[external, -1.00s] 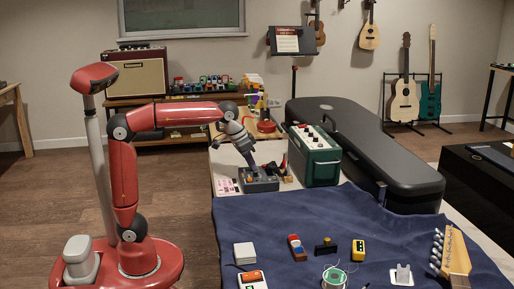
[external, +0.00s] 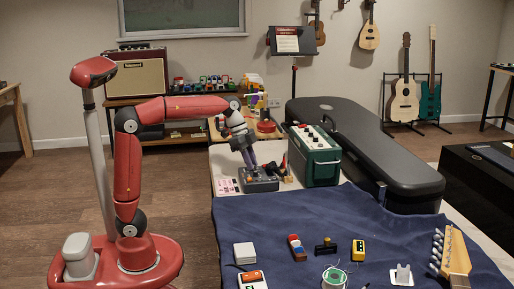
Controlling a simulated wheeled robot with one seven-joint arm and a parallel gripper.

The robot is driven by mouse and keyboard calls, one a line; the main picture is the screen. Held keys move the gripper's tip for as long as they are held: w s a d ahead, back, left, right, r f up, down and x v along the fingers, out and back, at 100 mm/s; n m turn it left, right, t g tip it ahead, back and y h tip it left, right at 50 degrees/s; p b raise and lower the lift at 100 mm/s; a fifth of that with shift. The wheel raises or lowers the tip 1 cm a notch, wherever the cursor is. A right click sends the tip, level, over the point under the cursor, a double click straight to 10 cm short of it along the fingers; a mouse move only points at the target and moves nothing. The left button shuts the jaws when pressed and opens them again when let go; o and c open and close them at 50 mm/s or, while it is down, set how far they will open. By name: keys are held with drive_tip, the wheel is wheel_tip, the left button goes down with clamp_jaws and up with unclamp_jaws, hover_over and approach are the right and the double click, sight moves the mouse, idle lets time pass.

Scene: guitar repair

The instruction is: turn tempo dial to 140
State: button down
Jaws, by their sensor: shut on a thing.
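A small dark grey box (external: 262,186) stands on the table's left side, with small orange and dark parts on its top. I cannot read a tempo dial or any number on it at this size. My gripper (external: 251,176) points down onto the left part of the box's top. It is shut on a small part there, likely the dial, which its fingers hide.
A green amplifier box (external: 316,160) stands just right of the grey box, with a long black guitar case (external: 365,150) beyond it. A pink-and-white card (external: 227,186) lies to the left. A blue cloth (external: 300,215) with several small items covers the front.

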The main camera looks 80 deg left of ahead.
drive_tip(key=shift+m, duration=0.5)
drive_tip(key=c, duration=1.3)
unclamp_jaws()
drive_tip(key=v, duration=0.7)
drive_tip(key=shift+a+r+p, duration=0.3)
drive_tip(key=shift+r+p, duration=0.05)
